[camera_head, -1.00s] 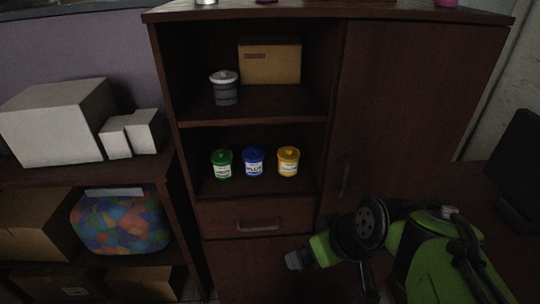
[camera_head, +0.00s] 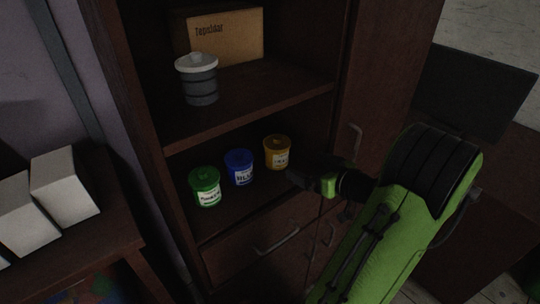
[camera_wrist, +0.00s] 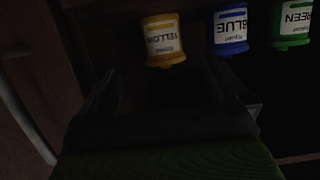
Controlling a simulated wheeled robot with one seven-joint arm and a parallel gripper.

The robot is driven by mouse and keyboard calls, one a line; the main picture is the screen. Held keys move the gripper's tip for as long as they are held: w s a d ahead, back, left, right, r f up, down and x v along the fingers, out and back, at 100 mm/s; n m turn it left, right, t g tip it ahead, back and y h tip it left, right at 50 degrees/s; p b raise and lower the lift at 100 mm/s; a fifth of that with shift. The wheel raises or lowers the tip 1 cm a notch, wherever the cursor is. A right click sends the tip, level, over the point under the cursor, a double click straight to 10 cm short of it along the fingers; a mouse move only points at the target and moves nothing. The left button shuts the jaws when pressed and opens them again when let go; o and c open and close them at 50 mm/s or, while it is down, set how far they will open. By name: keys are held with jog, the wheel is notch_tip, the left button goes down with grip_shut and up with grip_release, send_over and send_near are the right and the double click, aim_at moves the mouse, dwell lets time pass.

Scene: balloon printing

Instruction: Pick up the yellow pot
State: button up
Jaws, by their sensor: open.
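The yellow pot (camera_head: 277,153) stands upright on the lower shelf of the dark cabinet, at the right end of a row of three pots. In the wrist view the yellow pot (camera_wrist: 163,40) appears upside down, ahead of the fingers and roughly between them. My gripper (camera_head: 292,178) is in front of the shelf, just below and to the right of the yellow pot, with its dark fingers hard to make out. In the wrist view my gripper (camera_wrist: 165,85) is open and empty, with a finger on each side. It appears apart from the pot.
A blue pot (camera_head: 239,167) stands left of the yellow one, and a green pot (camera_head: 204,187) beyond it. The shelf above holds a grey tub (camera_head: 198,80) and a cardboard box (camera_head: 226,36). A closed drawer (camera_head: 262,243) lies below; a door handle (camera_head: 354,140) is at the right.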

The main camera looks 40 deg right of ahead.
aim_at(285, 157)
jog(key=x, duration=1.2)
jog(key=shift+w+a, duration=0.1)
jog(key=shift+a, duration=0.05)
jog(key=c, duration=1.2)
